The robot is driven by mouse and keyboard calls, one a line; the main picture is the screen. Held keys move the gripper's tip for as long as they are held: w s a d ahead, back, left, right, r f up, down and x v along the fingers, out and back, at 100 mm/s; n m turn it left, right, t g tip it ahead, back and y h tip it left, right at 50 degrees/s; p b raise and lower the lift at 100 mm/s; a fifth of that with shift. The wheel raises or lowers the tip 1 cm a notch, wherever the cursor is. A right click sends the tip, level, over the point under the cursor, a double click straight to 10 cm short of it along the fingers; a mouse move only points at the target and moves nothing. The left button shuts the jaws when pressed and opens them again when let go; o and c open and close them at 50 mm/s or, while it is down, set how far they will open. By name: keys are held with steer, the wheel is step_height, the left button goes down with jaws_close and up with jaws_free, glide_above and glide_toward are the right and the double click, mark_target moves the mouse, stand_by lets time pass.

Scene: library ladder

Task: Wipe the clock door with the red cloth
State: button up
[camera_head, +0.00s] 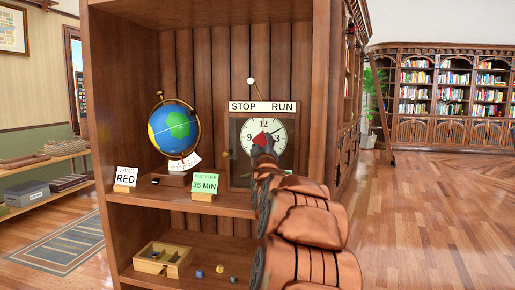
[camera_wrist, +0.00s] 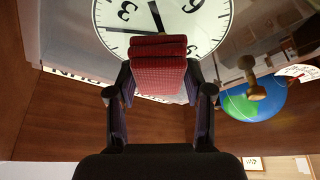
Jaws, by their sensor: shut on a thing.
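The clock (camera_head: 284,122) stands on the cabinet's middle shelf, its white dial behind a wood-framed clock door (camera_head: 239,176) with a small knob at its left. The door looks closed. My gripper (camera_head: 264,147) is in front of the door, shut on the red cloth (camera_head: 261,138), a folded pad. In the wrist view the red cloth (camera_wrist: 160,72) sits between both fingers of my gripper (camera_wrist: 160,88), over the dial's edge. I cannot tell if the cloth touches the door. The knob (camera_wrist: 252,82) shows at the right there. My arm hides the door's lower right.
A globe (camera_head: 173,128) stands left of the clock. Cards reading RED (camera_head: 125,177) and 35 MIN (camera_head: 204,185) stand near the shelf front. A STOP RUN sign and lever (camera_head: 252,92) top the clock. A wooden box (camera_head: 163,259) is below. The floor at right is clear.

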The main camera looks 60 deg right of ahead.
steer(key=s+b, duration=0.1)
steer(key=s+d, duration=0.1)
steer(key=s, duration=0.1)
steer(key=shift+s+d+f+b, duration=0.1)
steer(key=shift+s+d+b, duration=0.1)
steer(key=shift+s+b, duration=0.15)
steer(key=shift+w, duration=0.15)
steer(key=shift+c, duration=0.4)
steer(key=shift+w+a+b, duration=0.35)
steer(key=shift+w+a, duration=0.05)
steer(key=shift+w, duration=0.7)
steer(key=shift+w+a+b, duration=0.4)
steer(key=shift+w, duration=0.65)
steer(key=shift+w+a+b, duration=0.35)
steer(key=shift+w+a, duration=0.05)
steer(key=shift+w, duration=0.7)
steer(key=shift+s+a+b, duration=0.2)
steer(key=shift+s+a, duration=0.05)
steer(key=shift+a, duration=0.3)
steer(key=shift+s+a+b, duration=0.15)
steer(key=shift+s+a, duration=0.05)
steer(key=shift+a, duration=0.35)
steer(key=shift+s+a, duration=0.3)
steer(key=shift+a, duration=0.55)
steer(key=shift+s+a, duration=0.3)
steer(key=shift+a, duration=0.5)
